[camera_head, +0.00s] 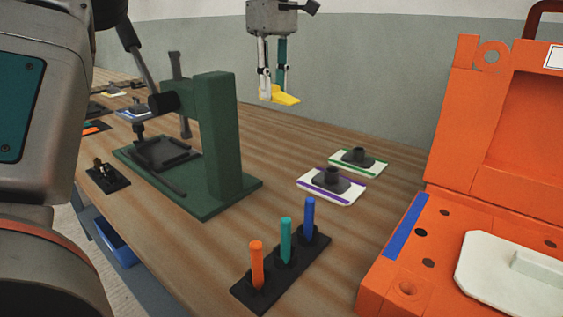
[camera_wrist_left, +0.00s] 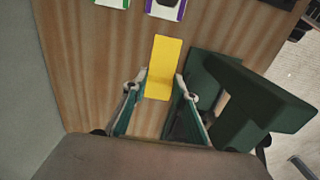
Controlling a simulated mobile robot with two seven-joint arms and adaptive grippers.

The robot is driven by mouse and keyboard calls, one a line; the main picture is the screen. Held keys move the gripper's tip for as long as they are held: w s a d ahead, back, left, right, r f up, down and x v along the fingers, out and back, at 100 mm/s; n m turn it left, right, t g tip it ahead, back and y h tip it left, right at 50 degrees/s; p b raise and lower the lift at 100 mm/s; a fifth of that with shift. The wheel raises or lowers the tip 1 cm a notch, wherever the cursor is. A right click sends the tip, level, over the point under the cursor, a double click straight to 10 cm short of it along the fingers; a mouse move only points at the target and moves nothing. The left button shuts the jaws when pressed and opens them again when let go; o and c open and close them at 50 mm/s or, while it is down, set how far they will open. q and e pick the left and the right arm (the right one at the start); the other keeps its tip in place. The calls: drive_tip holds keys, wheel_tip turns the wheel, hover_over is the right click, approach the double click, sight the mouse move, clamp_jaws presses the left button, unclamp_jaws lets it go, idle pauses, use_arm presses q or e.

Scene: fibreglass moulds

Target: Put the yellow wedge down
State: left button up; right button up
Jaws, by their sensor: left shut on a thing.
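The yellow wedge (camera_head: 279,96) hangs in the air above the far side of the wooden table (camera_head: 335,137), held in my left gripper (camera_head: 272,88). In the left wrist view the yellow wedge (camera_wrist_left: 164,62) lies between the fingertips of my left gripper (camera_wrist_left: 160,88) and sticks out ahead of them. The gripper is shut on it, and the wedge is clear of the tabletop. My right gripper is not in view.
A green press (camera_head: 217,150) stands left of the wedge. Two small trays, one green-edged (camera_head: 372,170) and one purple-edged (camera_head: 345,197), lie to the right. A black rack (camera_head: 308,248) holds orange, teal and blue pegs. An orange mould (camera_head: 385,280) fills the right side.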

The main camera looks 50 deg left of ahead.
use_arm(q)
drive_tip(key=b, duration=0.2)
hover_over(275, 166)
wheel_tip(275, 166, down, 12)
drive_tip(key=shift+d+f, duration=0.15)
drive_tip(key=shift+f, duration=0.1)
drive_tip(key=shift+f+b, duration=0.3)
drive_tip(key=shift+f, duration=0.1)
wheel_tip(275, 166, down, 4)
drive_tip(key=shift+s+f+b, duration=0.1)
drive_tip(key=shift+b, duration=0.35)
drive_tip(key=shift+f, duration=0.15)
drive_tip(key=shift+r, duration=0.2)
drive_tip(key=shift+c, duration=0.5)
drive_tip(key=shift+f, duration=0.2)
drive_tip(key=o, duration=1.2)
drive_tip(key=shift+c, duration=0.2)
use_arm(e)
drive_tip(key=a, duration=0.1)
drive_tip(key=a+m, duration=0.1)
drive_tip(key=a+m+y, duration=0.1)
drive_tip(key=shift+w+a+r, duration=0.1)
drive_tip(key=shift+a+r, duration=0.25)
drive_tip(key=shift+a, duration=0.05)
